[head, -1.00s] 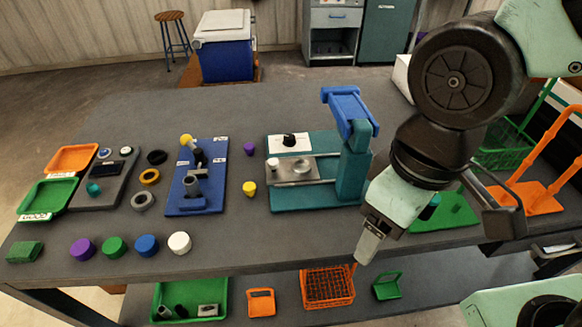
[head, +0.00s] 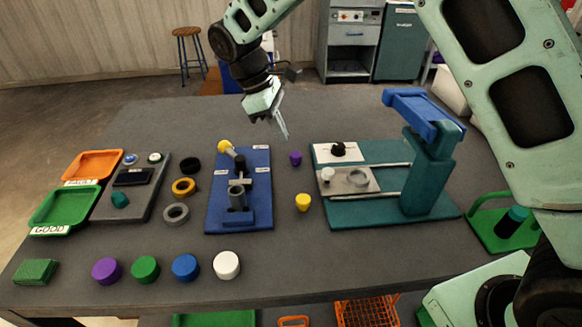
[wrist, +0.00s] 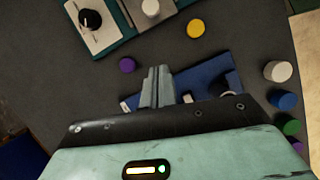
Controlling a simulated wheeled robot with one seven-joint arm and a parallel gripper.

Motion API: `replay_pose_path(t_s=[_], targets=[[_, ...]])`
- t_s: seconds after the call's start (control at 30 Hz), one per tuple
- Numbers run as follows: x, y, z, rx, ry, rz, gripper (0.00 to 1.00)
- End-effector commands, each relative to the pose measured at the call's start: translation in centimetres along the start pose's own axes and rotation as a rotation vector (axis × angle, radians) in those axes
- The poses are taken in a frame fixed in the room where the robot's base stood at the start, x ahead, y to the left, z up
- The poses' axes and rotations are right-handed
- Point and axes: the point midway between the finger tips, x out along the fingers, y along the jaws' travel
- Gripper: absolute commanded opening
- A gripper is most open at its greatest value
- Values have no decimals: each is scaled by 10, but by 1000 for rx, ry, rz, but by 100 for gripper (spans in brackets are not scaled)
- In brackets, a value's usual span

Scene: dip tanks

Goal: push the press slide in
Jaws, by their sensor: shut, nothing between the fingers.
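The press stands on a teal base (head: 375,213) at the right of the table, with a teal column and a blue lever arm (head: 424,112) on top. Its grey press slide (head: 350,180) sits on two rails at the left end, out from under the column. The slide carries a round socket and a white knob (head: 327,174). The knob also shows at the top of the wrist view (wrist: 150,8). My gripper (head: 284,131) is shut and empty, in the air behind and left of the press, beyond the blue fixture.
A blue fixture (head: 260,190) with a yellow-knobbed lever stands left of the press. A purple piece (head: 295,158) and a yellow piece (head: 303,202) lie between them. Several coloured caps line the front. The table behind the press is clear.

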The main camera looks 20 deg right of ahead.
Motion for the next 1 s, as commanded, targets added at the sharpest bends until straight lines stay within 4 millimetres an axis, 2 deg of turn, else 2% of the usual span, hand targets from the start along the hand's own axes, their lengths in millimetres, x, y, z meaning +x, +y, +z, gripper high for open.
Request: replay_pose_path(t_s=[0.17, 0.6, 0.8, 1.0], targets=[[16, 1, 1, -1, -5, 0, 0], [101, 1, 3, 1, -3, -1, 0], [108, 1, 30, 1, -2, 2, 0], [113, 1, 38, 1, 0, 3, 0]])
